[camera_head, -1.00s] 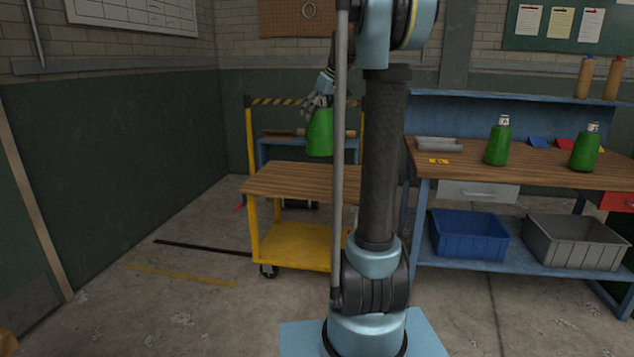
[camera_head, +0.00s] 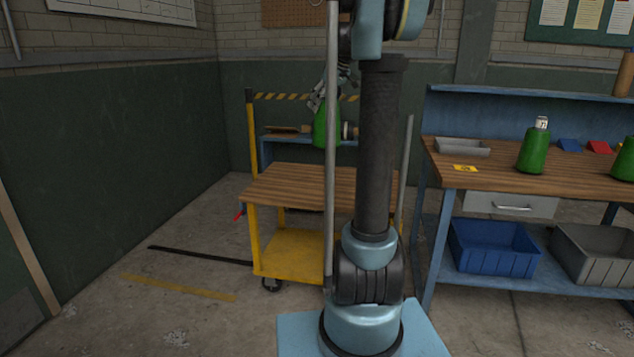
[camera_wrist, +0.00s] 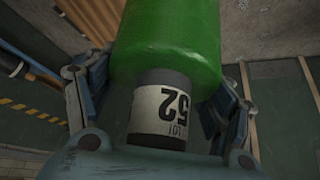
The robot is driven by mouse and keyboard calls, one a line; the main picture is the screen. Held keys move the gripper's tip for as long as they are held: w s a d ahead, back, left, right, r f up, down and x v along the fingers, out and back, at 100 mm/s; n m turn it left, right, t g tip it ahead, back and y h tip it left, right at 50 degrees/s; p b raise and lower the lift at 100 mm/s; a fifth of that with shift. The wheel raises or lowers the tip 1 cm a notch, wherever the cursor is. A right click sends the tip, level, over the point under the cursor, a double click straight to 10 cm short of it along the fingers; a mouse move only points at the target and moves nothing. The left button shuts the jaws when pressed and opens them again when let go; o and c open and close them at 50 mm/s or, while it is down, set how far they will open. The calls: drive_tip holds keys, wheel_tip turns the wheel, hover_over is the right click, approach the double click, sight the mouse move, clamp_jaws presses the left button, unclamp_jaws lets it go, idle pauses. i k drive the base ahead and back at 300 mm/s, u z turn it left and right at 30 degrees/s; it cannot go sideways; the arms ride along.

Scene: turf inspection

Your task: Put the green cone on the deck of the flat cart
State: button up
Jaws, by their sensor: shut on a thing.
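A green cone (camera_head: 320,128) with a label and dark tip is held in my gripper (camera_head: 317,100), above the flat cart. In the wrist view the cone (camera_wrist: 168,40) fills the upper middle, its labelled neck between the two fingers of my gripper (camera_wrist: 160,108). The flat cart has a wooden deck (camera_head: 290,183), a yellow lower shelf and a yellow post with a striped bar. The cone hangs over the far part of the deck in the head view; the gap beneath it is hard to judge. My arm hides part of the deck.
A workbench (camera_head: 490,178) at right bears another green cone (camera_head: 534,152), a further one at the picture's edge, and a grey tray (camera_head: 462,148). A blue bin (camera_head: 492,248) and a grey bin (camera_head: 590,250) sit on its lower shelf. The visible deck is clear.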

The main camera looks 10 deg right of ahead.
sight(310, 181)
drive_tip(key=i, duration=1.05)
drive_tip(key=z, duration=0.1)
